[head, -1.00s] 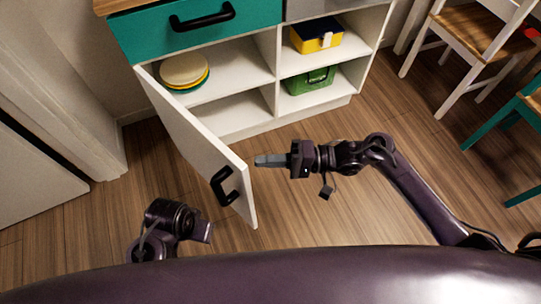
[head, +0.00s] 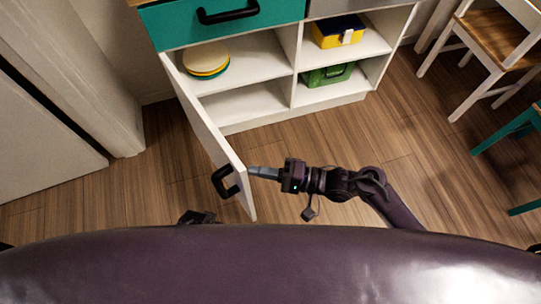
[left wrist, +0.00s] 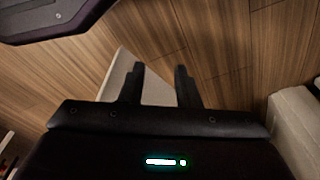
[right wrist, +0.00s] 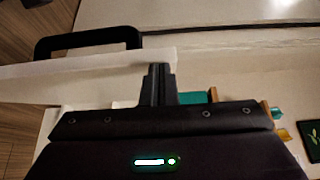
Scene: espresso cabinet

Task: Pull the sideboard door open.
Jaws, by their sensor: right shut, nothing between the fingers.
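The white sideboard door (head: 212,135) stands swung out from its hinge at the sideboard's left, with its black handle (head: 225,181) on the outer face near the free edge. My right gripper (head: 251,171) is shut and empty on the inner side of the door, its tips at or very near that face; contact is unclear. In the right wrist view its shut fingers (right wrist: 159,84) are beside the door panel (right wrist: 90,78), with the handle (right wrist: 88,38) beyond. My left gripper (left wrist: 160,86) is open, with a white panel, probably the door, beyond its fingers; the head view mostly hides it.
The sideboard's open shelves hold stacked plates (head: 206,59), a yellow and blue box (head: 338,32) and a green case (head: 327,75). A teal drawer (head: 210,22) is above. Chairs (head: 490,60) stand at the right. Wooden floor is clear in front.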

